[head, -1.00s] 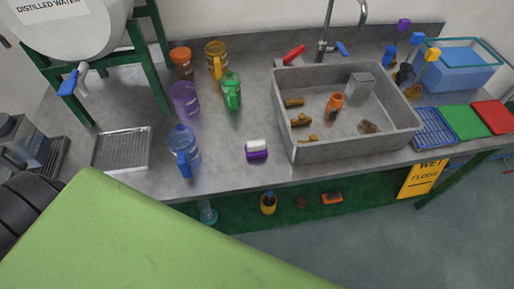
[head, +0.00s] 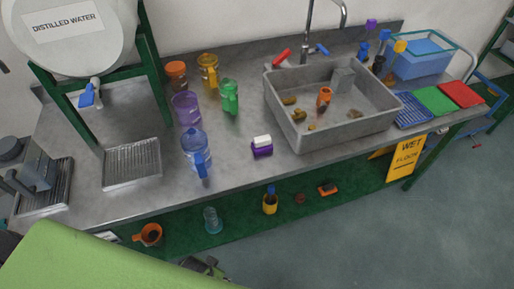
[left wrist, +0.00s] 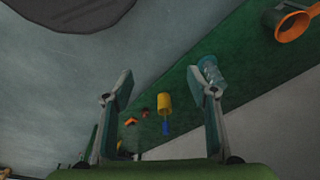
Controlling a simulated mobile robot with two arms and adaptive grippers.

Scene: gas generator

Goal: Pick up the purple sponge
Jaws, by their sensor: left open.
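The purple sponge (head: 262,150) lies on the grey counter in the head view, with a white layer on top. It is left of the sink, near the counter's front edge. My left gripper (head: 208,265) shows only in part at the bottom of the head view, beyond my green arm link, below and in front of the counter and well apart from the sponge. In the left wrist view my left gripper (left wrist: 163,88) is open, with nothing between its fingers. The sponge is not seen in that view. My right gripper is in neither view.
The blue pitcher (head: 196,150) stands left of the sponge; purple (head: 186,108) and green (head: 229,96) ones stand behind. The grey sink (head: 345,132) is to the right. A lower green shelf (head: 240,212) holds a yellow cup (head: 270,203) and other items. Counter around the sponge is clear.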

